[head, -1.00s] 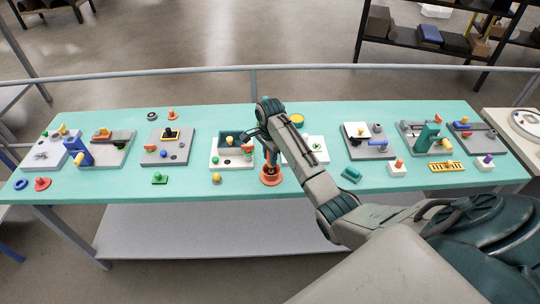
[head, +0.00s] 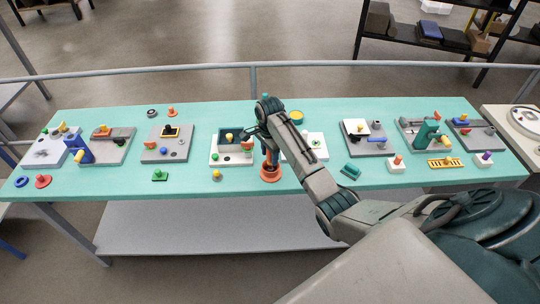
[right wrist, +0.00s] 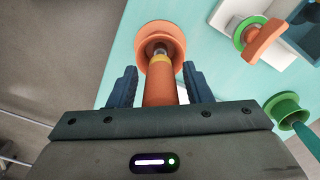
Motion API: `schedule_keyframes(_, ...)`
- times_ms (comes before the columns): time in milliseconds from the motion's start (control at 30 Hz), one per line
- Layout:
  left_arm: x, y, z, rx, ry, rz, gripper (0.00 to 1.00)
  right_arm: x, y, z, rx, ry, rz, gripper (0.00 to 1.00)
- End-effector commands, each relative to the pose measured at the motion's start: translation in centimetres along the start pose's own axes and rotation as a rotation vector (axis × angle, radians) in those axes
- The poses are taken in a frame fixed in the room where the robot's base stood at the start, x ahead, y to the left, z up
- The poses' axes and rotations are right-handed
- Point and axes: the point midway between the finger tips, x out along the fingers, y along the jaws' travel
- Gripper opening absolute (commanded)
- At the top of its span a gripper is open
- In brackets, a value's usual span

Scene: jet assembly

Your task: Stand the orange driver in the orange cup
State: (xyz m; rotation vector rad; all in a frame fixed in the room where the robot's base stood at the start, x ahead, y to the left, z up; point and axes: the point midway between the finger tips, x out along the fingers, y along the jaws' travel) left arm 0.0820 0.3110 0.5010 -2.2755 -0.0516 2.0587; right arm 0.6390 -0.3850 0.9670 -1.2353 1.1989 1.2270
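The orange cup (head: 271,175) stands near the front edge of the teal table, and it also shows in the right wrist view (right wrist: 173,43). The orange driver (right wrist: 160,90) has its metal shaft end inside the cup and its handle sticking up; it shows in the head view too (head: 267,157). My right gripper (right wrist: 161,80) is open, with one finger on each side of the handle and a gap on both sides. In the head view it is above the handle. My left gripper is in neither current view.
A white board with a teal box (head: 236,136) is just left of the cup. A yellow ball-like piece (head: 216,174) lies in front of it. A green cup (right wrist: 286,108) holding a teal tool shows in the right wrist view. Several other boards line the table (head: 110,185).

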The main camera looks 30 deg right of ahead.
Motion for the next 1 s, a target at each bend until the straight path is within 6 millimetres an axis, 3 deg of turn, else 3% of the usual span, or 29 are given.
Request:
schedule_keyframes(433, 0.5, 0.0, 0.1, 0.000, 0.000, 0.000, 0.48, -0.7, -0.1, 0.0, 0.000, 0.000, -0.001, 0.53)
schedule_keyframes(667, 2.2, 0.2, 0.2, 0.000, 0.000, 0.000, 0.48, -5.0, -0.1, -0.1, 0.000, 0.002, -0.006, 0.53)
schedule_keyframes(800, 1.8, 0.1, 0.2, 0.000, 0.000, 0.000, 0.48, -8.5, -0.1, 0.0, 0.000, 0.000, -0.004, 0.53)
schedule_keyframes(833, 0.9, 0.1, 0.1, 0.000, 0.000, 0.000, 0.48, -9.2, 0.0, 0.0, 0.000, 0.000, 0.000, 0.53)
schedule_keyframes(1000, -0.6, 0.0, -0.1, 0.000, 0.000, 0.000, 0.48, -10.5, 0.0, 0.0, 0.000, -0.001, 0.001, 0.53)
